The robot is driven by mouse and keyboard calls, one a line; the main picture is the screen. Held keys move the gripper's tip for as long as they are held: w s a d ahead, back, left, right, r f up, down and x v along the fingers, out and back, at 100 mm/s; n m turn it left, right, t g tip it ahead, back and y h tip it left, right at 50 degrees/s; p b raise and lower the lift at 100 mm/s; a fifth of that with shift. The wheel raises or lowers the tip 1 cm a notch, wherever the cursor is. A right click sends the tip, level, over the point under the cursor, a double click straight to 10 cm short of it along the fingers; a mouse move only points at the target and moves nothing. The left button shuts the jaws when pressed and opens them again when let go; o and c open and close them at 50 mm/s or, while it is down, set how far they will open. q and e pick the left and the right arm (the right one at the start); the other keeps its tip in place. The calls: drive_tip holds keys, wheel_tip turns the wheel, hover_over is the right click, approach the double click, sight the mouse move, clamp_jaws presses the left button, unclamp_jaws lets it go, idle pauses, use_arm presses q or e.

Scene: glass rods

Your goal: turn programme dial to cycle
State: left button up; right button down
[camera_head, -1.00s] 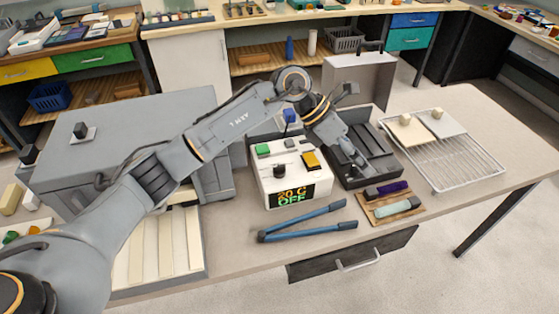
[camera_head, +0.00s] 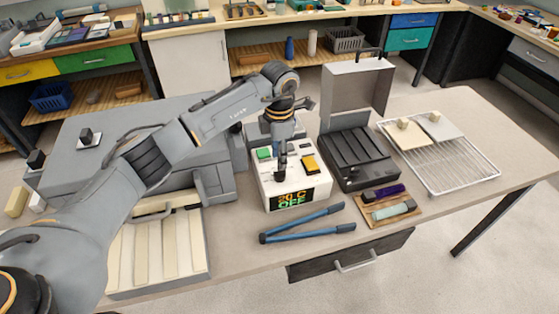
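The white control box (camera_head: 289,199) stands mid-table, with a green button (camera_head: 264,154), a yellow button (camera_head: 310,164) and a lit display (camera_head: 291,199) reading "20 C" and "OFF". The black programme dial sits on its top face; my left gripper (camera_head: 281,168) now covers much or all of that spot. The gripper points down over the box at the dial's place; I cannot tell whether it touches the dial. Its fingers look small and dark, and whether they are open or shut is unclear. My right gripper is out of view.
Blue tongs (camera_head: 300,226) lie in front of the box. An open black case (camera_head: 358,160) stands close at its right, beside a wire rack (camera_head: 465,170) with tiles.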

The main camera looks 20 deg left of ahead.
sight(280, 173)
use_arm(q)
drive_tip(key=shift+f+p, duration=0.45)
drive_tip(key=shift+f, duration=1.8)
drive_tip(key=shift+c, duration=0.2)
drive_tip(key=shift+d, duration=0.1)
clamp_jaws()
